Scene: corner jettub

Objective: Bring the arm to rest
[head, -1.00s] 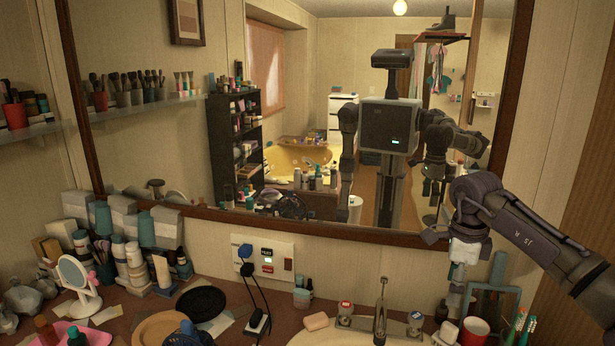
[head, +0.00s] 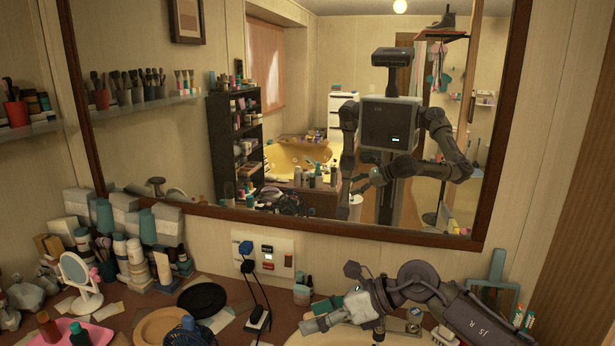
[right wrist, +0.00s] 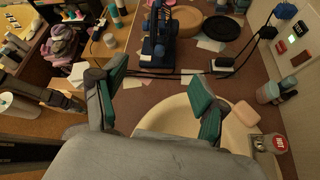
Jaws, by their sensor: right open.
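My right gripper (head: 331,297) is low over the counter in front of the mirror, with its arm coming in from the right in the head view. Its fingers are spread apart and nothing shows between them. In the right wrist view the open fingers (right wrist: 160,92) with green pads are above the sink basin (right wrist: 180,116) and counter edge. The mirror (head: 300,110) reflects my body and arms.
A soap bar (right wrist: 246,112) and a tap handle (right wrist: 268,144) are beside the basin. Plugs and cords (head: 258,318) hang from the wall outlet (head: 266,255). Bottles (head: 130,262), a small round mirror (head: 78,275) and plates (head: 202,300) crowd the counter's left side.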

